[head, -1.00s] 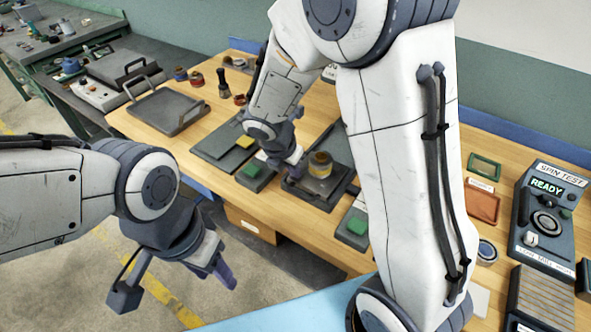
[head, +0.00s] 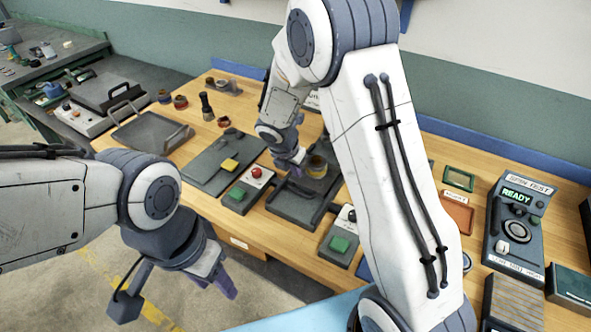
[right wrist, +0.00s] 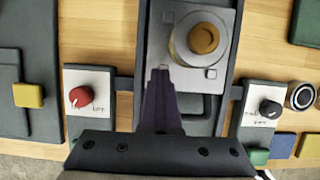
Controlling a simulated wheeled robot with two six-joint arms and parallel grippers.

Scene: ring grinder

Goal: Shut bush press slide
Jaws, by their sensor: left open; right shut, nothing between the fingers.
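The bush press slide is a grey plate carrying a round brass-coloured bush (head: 317,165), set on a dark base (head: 293,206) on the wooden bench. In the right wrist view the slide (right wrist: 222,72) lies at the top centre, with the bush (right wrist: 203,39) on it. My right gripper (head: 298,157) is shut and empty; in the right wrist view its fingertips (right wrist: 162,72) overlap the plate just below and left of the bush. I cannot tell whether they touch. My left gripper (head: 222,281) is open and empty, in front of the bench, away from the slide.
A box with a red knob (head: 256,173) and green button (head: 237,194) stands left of the press. Another box with a green button (head: 340,244) stands right. The spin tester (head: 516,228) is far right. My right arm hides part of the bench.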

